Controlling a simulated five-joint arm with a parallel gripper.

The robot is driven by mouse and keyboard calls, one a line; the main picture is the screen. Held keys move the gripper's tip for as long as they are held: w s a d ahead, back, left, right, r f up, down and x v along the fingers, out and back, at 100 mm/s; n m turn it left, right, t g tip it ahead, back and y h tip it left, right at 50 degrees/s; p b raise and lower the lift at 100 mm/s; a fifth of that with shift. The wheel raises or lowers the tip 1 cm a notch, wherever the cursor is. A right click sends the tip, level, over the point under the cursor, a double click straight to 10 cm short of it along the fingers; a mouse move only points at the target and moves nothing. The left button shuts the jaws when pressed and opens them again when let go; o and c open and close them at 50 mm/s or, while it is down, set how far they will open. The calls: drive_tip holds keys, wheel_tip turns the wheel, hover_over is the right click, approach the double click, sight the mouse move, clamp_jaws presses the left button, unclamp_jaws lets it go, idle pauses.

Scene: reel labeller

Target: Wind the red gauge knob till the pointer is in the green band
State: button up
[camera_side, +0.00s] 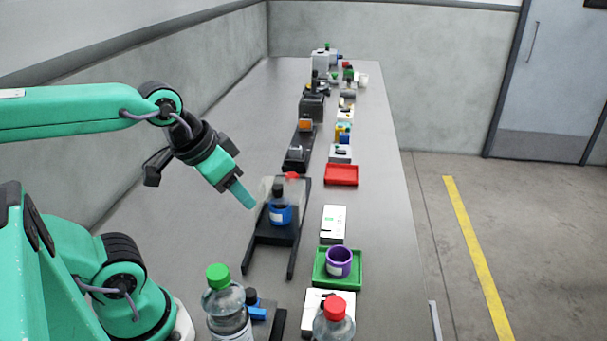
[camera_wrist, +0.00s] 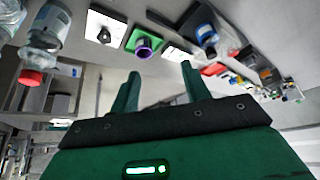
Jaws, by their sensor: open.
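A small red part (camera_side: 291,176) shows at the back of a black stand (camera_side: 276,232); I cannot tell whether it is the gauge knob. A blue-labelled bottle (camera_side: 280,213) sits on that stand and partly blocks the view. It also shows in the wrist view (camera_wrist: 207,36). No pointer or green band can be made out in either view. My gripper (camera_side: 247,197) is open and empty, above the table, left of the stand's bottle. In the wrist view its two green fingers (camera_wrist: 160,80) stand apart with nothing between them.
A purple cup (camera_side: 339,262) stands in a green tray (camera_side: 318,280). A white box (camera_side: 333,223) and a red tray (camera_side: 341,175) lie beyond it. Green-capped (camera_side: 218,277) and red-capped (camera_side: 335,308) bottles stand in front. Several devices line the table's far part.

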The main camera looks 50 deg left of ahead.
drive_tip(key=shift+o, duration=0.2)
drive_tip(key=shift+o, duration=1.2)
drive_tip(key=w+a+r+n+g, duration=0.1)
drive_tip(key=w+a+n+g, duration=0.1)
drive_tip(key=w+a+n, duration=0.5)
drive_tip(key=w+a+r+n+g, duration=0.1)
drive_tip(key=w+a+n, duration=0.15)
drive_tip(key=w, duration=0.85)
drive_tip(key=w+a+f+n+g, duration=0.1)
drive_tip(key=w+a+f+n, duration=0.1)
drive_tip(key=w+a+f, duration=0.1)
drive_tip(key=w+a+f+n, duration=0.3)
drive_tip(key=w+a+f, duration=0.1)
drive_tip(key=a+f, duration=0.2)
drive_tip(key=w+a+f+n+g, duration=0.1)
drive_tip(key=w+a+f+n, duration=0.2)
drive_tip(key=a, duration=0.4)
drive_tip(key=shift+w+f+n+g, duration=0.15)
drive_tip(key=shift+w+f, duration=0.15)
drive_tip(key=shift+f, duration=0.25)
drive_tip(key=shift+w+f+n+g, duration=0.15)
drive_tip(key=shift+w+f, duration=0.15)
drive_tip(key=shift+f, duration=0.25)
drive_tip(key=shift+f, duration=0.1)
